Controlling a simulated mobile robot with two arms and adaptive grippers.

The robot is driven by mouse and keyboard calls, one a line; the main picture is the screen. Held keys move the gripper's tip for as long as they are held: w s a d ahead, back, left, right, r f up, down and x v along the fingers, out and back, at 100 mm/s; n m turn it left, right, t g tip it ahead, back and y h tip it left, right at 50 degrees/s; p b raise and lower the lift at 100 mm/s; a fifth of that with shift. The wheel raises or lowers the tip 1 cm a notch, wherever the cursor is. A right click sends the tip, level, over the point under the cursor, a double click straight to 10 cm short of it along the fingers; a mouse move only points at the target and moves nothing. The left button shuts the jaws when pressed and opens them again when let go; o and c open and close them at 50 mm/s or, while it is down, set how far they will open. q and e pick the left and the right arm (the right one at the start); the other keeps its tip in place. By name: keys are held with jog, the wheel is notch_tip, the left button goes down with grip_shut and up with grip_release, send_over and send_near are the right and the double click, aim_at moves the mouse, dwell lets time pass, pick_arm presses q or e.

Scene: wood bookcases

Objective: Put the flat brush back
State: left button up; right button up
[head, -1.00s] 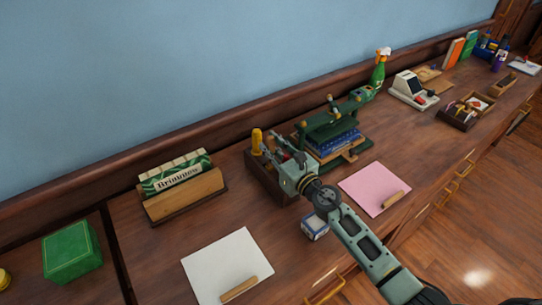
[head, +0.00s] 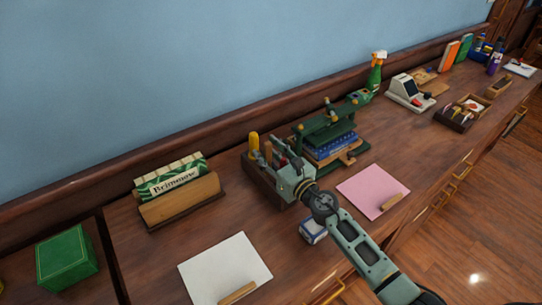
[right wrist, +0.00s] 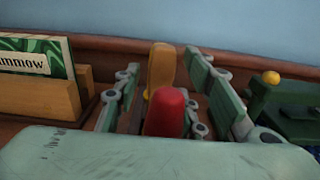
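A dark wooden tool box (head: 262,188) stands on the counter with upright handles in it, one of them yellow (head: 254,141). My right gripper (head: 281,154) is at this box, its fingers among the handles. In the right wrist view its fingers (right wrist: 168,100) are spread apart, with a red rounded handle end (right wrist: 166,113) between them and gaps at its sides. The yellow-orange handle (right wrist: 161,66) stands behind. I cannot tell which piece is the flat brush, as only handle ends show. My left gripper is not in view.
A green press (head: 326,128) with blue books stands just right of the box. A small blue-white box (head: 312,230) sits under my arm. White paper (head: 225,268) and pink paper (head: 371,188) lie flat in front.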

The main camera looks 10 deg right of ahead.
jog(key=shift+r, duration=0.25)
jog(key=v, duration=1.1)
jog(key=shift+f, duration=0.25)
jog(key=shift+s+d+r, duration=0.15)
jog(key=shift+s+d, duration=0.05)
jog(key=shift+s, duration=0.3)
